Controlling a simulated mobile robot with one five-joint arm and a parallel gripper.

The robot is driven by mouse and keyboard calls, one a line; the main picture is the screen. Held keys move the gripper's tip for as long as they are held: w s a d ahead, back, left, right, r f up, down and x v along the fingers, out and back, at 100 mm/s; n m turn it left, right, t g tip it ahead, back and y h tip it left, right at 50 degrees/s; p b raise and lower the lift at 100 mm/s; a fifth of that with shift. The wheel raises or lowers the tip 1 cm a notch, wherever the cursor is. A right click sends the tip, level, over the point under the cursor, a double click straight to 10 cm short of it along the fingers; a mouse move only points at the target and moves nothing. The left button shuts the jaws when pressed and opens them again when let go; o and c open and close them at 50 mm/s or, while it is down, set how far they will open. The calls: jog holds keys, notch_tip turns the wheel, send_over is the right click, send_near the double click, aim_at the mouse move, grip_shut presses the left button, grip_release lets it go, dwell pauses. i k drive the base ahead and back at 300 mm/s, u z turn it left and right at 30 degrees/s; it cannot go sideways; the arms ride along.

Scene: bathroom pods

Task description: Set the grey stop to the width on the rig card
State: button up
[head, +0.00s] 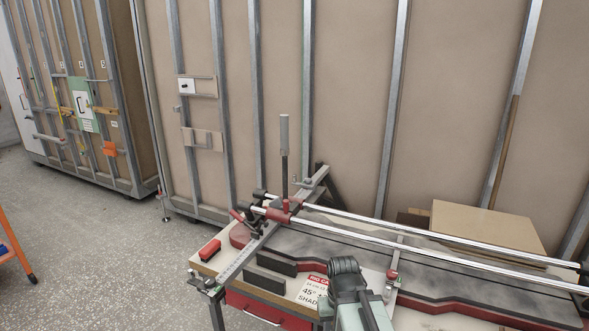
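The rig card (312,290) is a white card with a red header, lying at the front of the bench. I can read "45°" and "SHAD"; my arm covers its right side, and its smaller line is too small to read. A ruler-like grey bar (238,262) runs diagonally across the left end of the cutting rig. A small grey fitting (207,284) sits at its near end; I cannot tell whether this is the grey stop. My arm reaches in at the bottom centre, but no gripper fingertips show.
A red carriage with an upright handle (284,140) sits on the chrome rails (430,236). Dark blocks (276,263) and a red item (209,250) lie on the bench. A board (487,232) is behind the rails. Open floor (110,260) is to the left.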

aim_at(312, 187)
jog(key=z, duration=0.05)
jog(key=k, duration=0.6)
jog(key=u, duration=0.6)
jog(key=i, duration=1.2)
jog(key=u, duration=1.2)
jog(key=i, duration=2.25)
jog(key=z, duration=0.4)
jog(key=i, duration=0.9)
jog(key=z, duration=0.55)
jog(key=k, duration=0.85)
jog(key=z, duration=0.2)
jog(key=i, duration=0.85)
jog(key=u, duration=0.1)
